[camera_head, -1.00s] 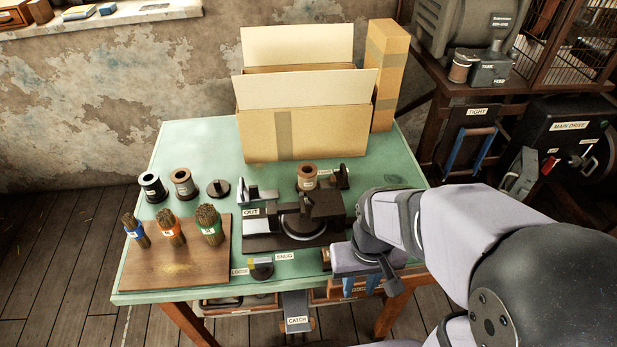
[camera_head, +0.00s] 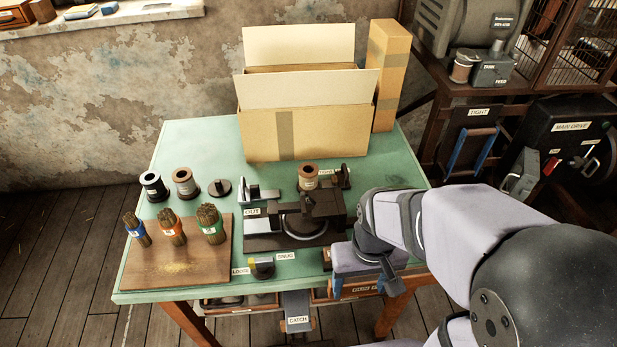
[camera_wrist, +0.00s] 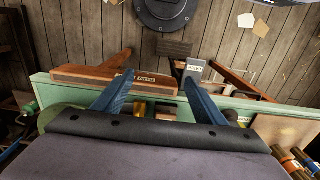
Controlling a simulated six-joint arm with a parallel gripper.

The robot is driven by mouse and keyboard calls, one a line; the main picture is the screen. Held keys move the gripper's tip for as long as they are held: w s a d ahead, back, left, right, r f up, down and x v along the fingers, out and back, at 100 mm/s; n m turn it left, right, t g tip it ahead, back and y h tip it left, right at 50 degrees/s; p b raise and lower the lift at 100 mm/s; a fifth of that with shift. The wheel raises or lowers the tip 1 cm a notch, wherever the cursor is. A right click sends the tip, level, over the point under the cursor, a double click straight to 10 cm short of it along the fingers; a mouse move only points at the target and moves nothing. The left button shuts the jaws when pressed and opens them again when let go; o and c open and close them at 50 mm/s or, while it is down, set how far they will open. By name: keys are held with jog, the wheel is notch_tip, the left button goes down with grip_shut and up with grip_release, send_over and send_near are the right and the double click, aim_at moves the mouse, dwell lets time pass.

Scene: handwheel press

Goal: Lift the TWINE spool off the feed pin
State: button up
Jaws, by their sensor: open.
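A tan spool (camera_head: 307,177) stands upright at the back of the dark press (camera_head: 292,238), beside a small label too small to read surely. A brown spool (camera_head: 184,183) and a black spool (camera_head: 152,187) stand on the bench's left side, beside a bare pin on a round base (camera_head: 219,187). I cannot tell from lettering which spool is twine. My gripper (camera_head: 360,285) is at the bench's front edge, right of and in front of the press, apart from every spool. Its blue fingers (camera_wrist: 158,88) are spread and empty in the wrist view; no spool is clearly visible there.
A wooden board (camera_head: 175,255) with several bristle bundles lies front left. A LOOSE/SNUG selector (camera_head: 262,267) is by the front edge. An open cardboard box (camera_head: 310,130) and a tall carton (camera_head: 384,75) stand at the back. Machinery (camera_head: 570,140) is at the right.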

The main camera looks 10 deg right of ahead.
jog(key=w+a+r+n+h, duration=0.1)
jog(key=w+n+h, duration=0.1)
jog(key=w+n, duration=0.3)
jog(key=w+a+r+n+t+h+b, duration=0.1)
jog(key=w+n+h, duration=0.2)
jog(key=w, duration=0.9)
jog(key=w+a+r+n+h, duration=0.1)
jog(key=w+r+n+h, duration=0.1)
jog(key=w+n, duration=0.4)
jog(key=shift+w+a+r+n+t+h+b, duration=0.15)
jog(key=shift+w+n+h, duration=0.1)
jog(key=shift+w, duration=0.7)
jog(key=shift+w+a+f+n+t+h+b, duration=0.15)
jog(key=shift+w+h, duration=0.1)
jog(key=shift+w, duration=0.65)
jog(key=w+a+n+t+h+b, duration=0.1)
jog(key=w+a+n+h+b, duration=0.1)
jog(key=w+a, duration=0.15)
jog(key=n+t+h+b, duration=0.2)
jog(key=n+b, duration=0.3)
jog(key=b, duration=0.1)
send_near(309, 173)
jog(key=d, duration=0.1)
jog(key=s+d+r, duration=0.1)
jog(key=d, duration=0.1)
jog(key=shift+s, duration=0.25)
jog(key=shift+w+a+f+n+h+b, duration=0.2)
jog(key=shift+a+f+n+h+b, duration=0.15)
jog(key=shift+a, duration=0.2)
